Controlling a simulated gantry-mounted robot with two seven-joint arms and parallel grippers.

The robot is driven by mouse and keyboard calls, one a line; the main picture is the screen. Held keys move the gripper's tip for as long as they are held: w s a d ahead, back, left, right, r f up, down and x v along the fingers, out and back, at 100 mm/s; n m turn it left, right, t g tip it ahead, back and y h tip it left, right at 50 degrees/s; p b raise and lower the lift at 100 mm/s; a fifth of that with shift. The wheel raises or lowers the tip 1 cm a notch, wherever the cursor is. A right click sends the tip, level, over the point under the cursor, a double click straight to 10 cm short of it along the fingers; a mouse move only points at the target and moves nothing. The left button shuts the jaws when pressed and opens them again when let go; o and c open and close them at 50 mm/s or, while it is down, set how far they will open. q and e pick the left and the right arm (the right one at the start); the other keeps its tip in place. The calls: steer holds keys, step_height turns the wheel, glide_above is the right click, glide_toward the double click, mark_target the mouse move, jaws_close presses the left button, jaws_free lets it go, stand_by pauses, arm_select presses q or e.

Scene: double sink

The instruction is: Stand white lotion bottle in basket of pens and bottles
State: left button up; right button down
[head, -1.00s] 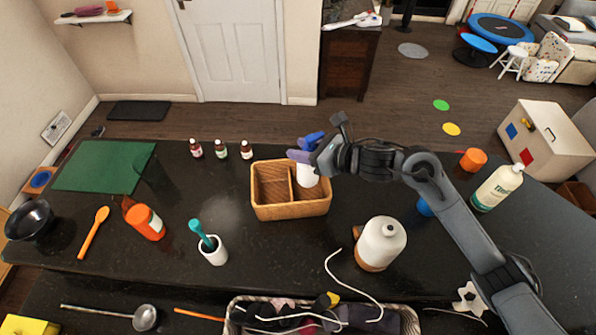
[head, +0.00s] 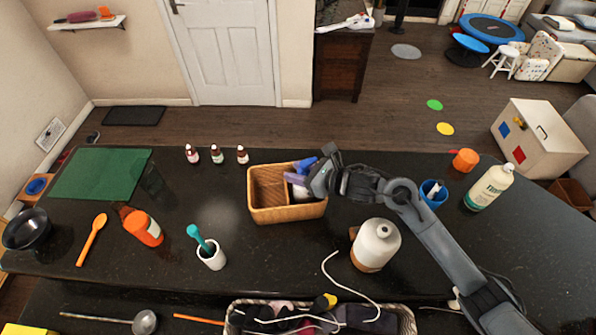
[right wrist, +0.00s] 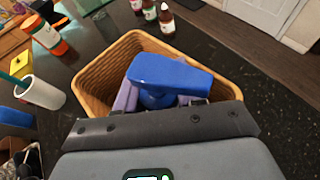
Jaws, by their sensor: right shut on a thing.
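The white lotion bottle (head: 300,192) has a blue pump head (head: 305,165), which also shows large in the right wrist view (right wrist: 168,80). My right gripper (head: 299,178) is shut on it near the top, with purple finger pads beside the blue head. The bottle is inside the right compartment of the divided wicker basket (head: 285,213), its lower body hidden by the basket wall. I cannot tell whether its base touches the basket floor. The basket rim also shows in the right wrist view (right wrist: 92,75). The left compartment looks empty. My left gripper is out of view.
Several small brown bottles (head: 217,154) stand behind the basket. A white cup (head: 211,258) with a teal brush is at front left. A large white bottle (head: 376,245) stands at front right, near my arm. A blue cup (head: 433,194) and cream bottle (head: 489,188) are farther right.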

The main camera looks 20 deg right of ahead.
steer(key=shift+f+b, duration=0.15)
steer(key=shift+b, duration=0.15)
steer(key=c, duration=0.7)
jaws_free()
